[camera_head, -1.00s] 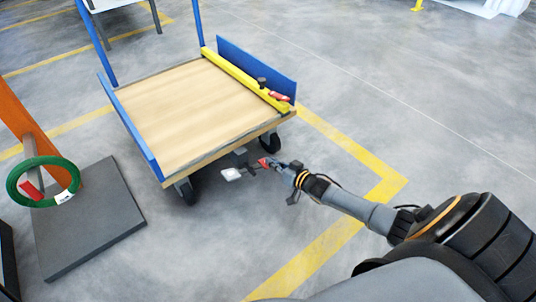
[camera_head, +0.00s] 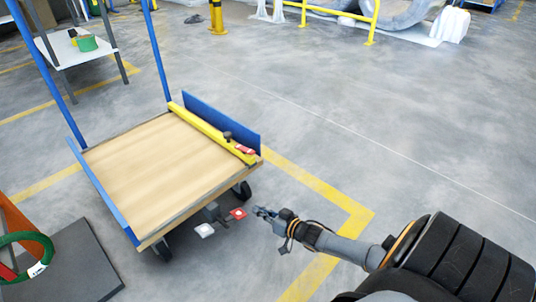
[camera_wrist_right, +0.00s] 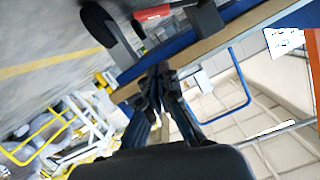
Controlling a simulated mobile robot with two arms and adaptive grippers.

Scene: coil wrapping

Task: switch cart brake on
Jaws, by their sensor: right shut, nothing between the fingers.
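The cart (camera_head: 160,168) has a wooden deck with blue side boards. Under its front edge are two foot pedals, a red one (camera_head: 238,213) and a white one (camera_head: 204,230), on a dark bracket. My right gripper (camera_head: 259,211) is just right of the red pedal, apart from it, shut and empty. In the right wrist view my shut fingers (camera_wrist_right: 155,80) show in front of the cart's edge (camera_wrist_right: 205,50). I cannot tell from these views whether the brake is engaged. My left gripper is not in view.
A yellow bar (camera_head: 210,132) with a red-handled clamp lies along the deck's right side. A dark platform (camera_head: 82,262) with a green coil (camera_head: 20,240) stands at lower left. A white table (camera_head: 80,42) is at upper left.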

